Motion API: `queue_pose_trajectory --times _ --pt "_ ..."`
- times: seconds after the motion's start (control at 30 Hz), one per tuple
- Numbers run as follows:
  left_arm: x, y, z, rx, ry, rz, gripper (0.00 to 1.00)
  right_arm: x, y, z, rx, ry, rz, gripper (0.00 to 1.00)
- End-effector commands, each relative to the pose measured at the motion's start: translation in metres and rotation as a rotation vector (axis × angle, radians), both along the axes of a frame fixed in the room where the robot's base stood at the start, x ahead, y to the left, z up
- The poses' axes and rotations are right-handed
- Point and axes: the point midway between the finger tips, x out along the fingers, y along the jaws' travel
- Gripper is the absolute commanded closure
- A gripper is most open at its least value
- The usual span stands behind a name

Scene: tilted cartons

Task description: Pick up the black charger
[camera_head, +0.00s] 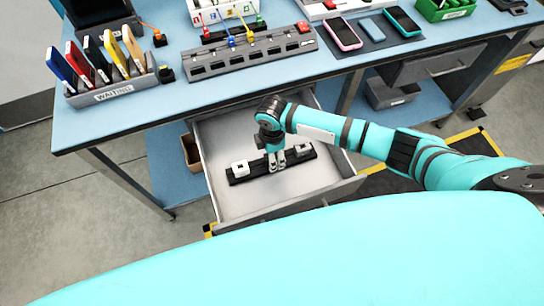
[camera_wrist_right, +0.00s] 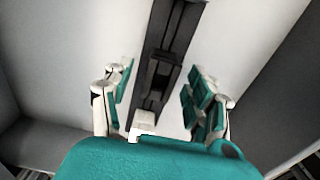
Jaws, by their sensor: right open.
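A black strip (camera_head: 258,172) lies in the open drawer, with one white block (camera_head: 240,168) near its left end and another white block (camera_head: 302,148) near its right end. My right gripper (camera_head: 277,160) points down into the drawer over the strip's middle. In the right wrist view my right gripper (camera_wrist_right: 163,98) is open, its fingers on either side of the black strip (camera_wrist_right: 180,30). A dark raised block (camera_wrist_right: 161,78), possibly the black charger, shows on the strip between the fingers. Contact cannot be told. A white block (camera_wrist_right: 144,121) shows nearer the palm. My left gripper is not visible.
The drawer (camera_head: 225,205) has walls close around my right gripper; its floor is otherwise bare. The blue table (camera_head: 110,125) above holds a grey rack of cards (camera_head: 112,92), a long grey slotted holder (camera_head: 250,55) and phones on a dark mat (camera_head: 372,38).

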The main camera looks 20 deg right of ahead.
Motion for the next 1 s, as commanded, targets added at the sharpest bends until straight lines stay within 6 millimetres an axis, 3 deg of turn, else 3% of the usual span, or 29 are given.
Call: queue_pose_trajectory --times 0.13,0.4,0.83,1.0 --pt "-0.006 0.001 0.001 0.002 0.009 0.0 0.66 0.0 0.001 -0.016 0.001 0.001 0.0 0.42" --pt "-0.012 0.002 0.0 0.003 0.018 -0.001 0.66 0.0 0.001 -0.019 0.001 -0.001 0.001 0.42" --pt "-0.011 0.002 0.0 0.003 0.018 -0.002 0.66 0.0 0.001 -0.019 0.001 -0.001 0.001 0.99" --pt "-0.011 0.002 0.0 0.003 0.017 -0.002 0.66 0.0 0.001 -0.019 0.001 -0.001 0.001 1.0"
